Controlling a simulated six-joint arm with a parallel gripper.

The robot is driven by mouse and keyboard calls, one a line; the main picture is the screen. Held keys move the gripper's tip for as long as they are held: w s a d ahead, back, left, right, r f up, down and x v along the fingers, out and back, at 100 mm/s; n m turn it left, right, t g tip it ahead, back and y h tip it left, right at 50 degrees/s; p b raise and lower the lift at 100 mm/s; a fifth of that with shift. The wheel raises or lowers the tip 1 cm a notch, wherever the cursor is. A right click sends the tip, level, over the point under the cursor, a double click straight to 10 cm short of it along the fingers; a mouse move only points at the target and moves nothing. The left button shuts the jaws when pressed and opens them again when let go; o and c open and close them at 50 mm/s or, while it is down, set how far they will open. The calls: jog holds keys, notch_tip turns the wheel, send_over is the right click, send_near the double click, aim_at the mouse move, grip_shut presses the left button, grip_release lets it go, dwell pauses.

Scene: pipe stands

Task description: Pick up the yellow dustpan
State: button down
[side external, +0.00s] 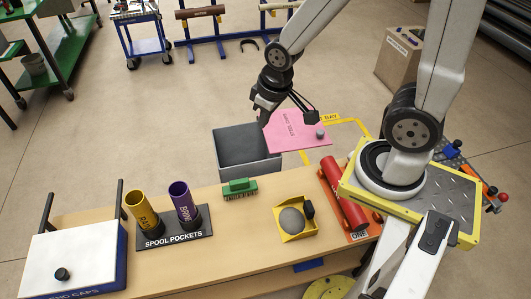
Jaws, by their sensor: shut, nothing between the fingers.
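The yellow dustpan (298,233) sits on the wooden bench, right of the middle. A grey rounded mass (291,220) lies in its pan, and a small dark piece stands at its right side. My gripper (259,118) is shut and empty. In the picture it shows above and left of the dustpan, over the grey bin's far side, well apart from the dustpan. The fingertips are small and dark here.
A green brush (240,188) lies at the bench's far edge. An open grey bin (242,171) and a pink board (296,130) are beyond it. A red cylinder (342,195) lies right of the dustpan. Spool pockets (172,236) hold yellow and purple tubes at left. Bare bench lies between.

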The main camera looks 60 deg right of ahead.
jog(key=shift+c, duration=1.6)
grip_release()
jog(key=m+g, duration=0.3)
jog(key=m, duration=0.6)
send_over(310, 205)
notch_tip(310, 205, down, 34)
jog(key=shift+a+r, duration=0.1)
